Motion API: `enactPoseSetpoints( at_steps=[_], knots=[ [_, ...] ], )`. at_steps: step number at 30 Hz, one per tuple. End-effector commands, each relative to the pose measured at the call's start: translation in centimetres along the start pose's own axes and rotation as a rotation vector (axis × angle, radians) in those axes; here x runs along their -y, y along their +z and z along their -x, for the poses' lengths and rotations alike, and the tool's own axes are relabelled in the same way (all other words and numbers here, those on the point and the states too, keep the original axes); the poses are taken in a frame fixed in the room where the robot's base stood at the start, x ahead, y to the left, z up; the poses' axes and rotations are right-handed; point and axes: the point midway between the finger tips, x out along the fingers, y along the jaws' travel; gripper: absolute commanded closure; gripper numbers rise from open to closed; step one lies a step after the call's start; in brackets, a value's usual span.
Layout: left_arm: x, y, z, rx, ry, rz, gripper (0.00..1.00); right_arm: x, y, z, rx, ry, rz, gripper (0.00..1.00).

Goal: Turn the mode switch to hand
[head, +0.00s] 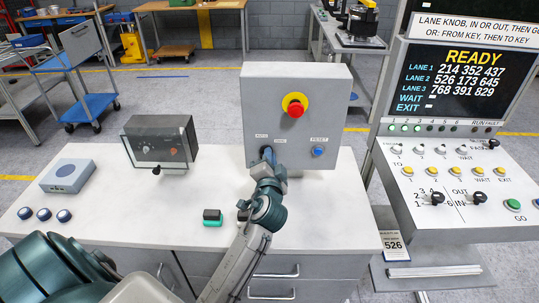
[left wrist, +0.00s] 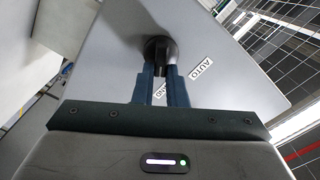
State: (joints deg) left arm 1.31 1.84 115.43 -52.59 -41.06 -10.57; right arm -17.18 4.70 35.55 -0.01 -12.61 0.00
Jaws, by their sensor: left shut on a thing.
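The mode switch is a black rotary knob (left wrist: 157,48) on the face of a grey control box (head: 330,145). My left gripper (head: 268,158) reaches the box's lower left, where its fingers hide most of the switch in the head view. In the left wrist view the fingers (left wrist: 160,75) are closed on the knob's grip. The AUTO label (left wrist: 202,69) shows clearly beside it; the HAND label (left wrist: 157,86) is partly hidden by a finger. Which label the knob points at I cannot tell. My right gripper is not in view.
The box also bears a red emergency button (head: 295,107) on yellow and a blue reset button (head: 317,152). On the white bench stand a dark clear-fronted box (head: 160,143), a grey-blue box (head: 68,176) and small buttons. A control console (head: 445,180) stands at right.

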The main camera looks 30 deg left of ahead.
Motion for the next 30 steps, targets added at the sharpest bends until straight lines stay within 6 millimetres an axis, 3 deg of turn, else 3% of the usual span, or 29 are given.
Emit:
enactPoseSetpoints(
  at_steps=[20,21,24,30],
  knots=[
    [-0.04,-0.03,-0.02,-0.001,-0.001,-0.064,1.0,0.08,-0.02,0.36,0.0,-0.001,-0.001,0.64],
    [-0.04,-0.03,-0.02,-0.001,-0.001,-0.063,0.82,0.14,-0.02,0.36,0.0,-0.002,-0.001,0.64],
    [-0.04,-0.03,-0.02,-0.001,-0.001,-0.063,0.66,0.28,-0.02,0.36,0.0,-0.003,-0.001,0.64],
    [-0.06,-0.02,-0.01,0.0,-0.001,-0.062,0.66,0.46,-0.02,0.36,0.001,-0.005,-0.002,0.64]
  ],
)
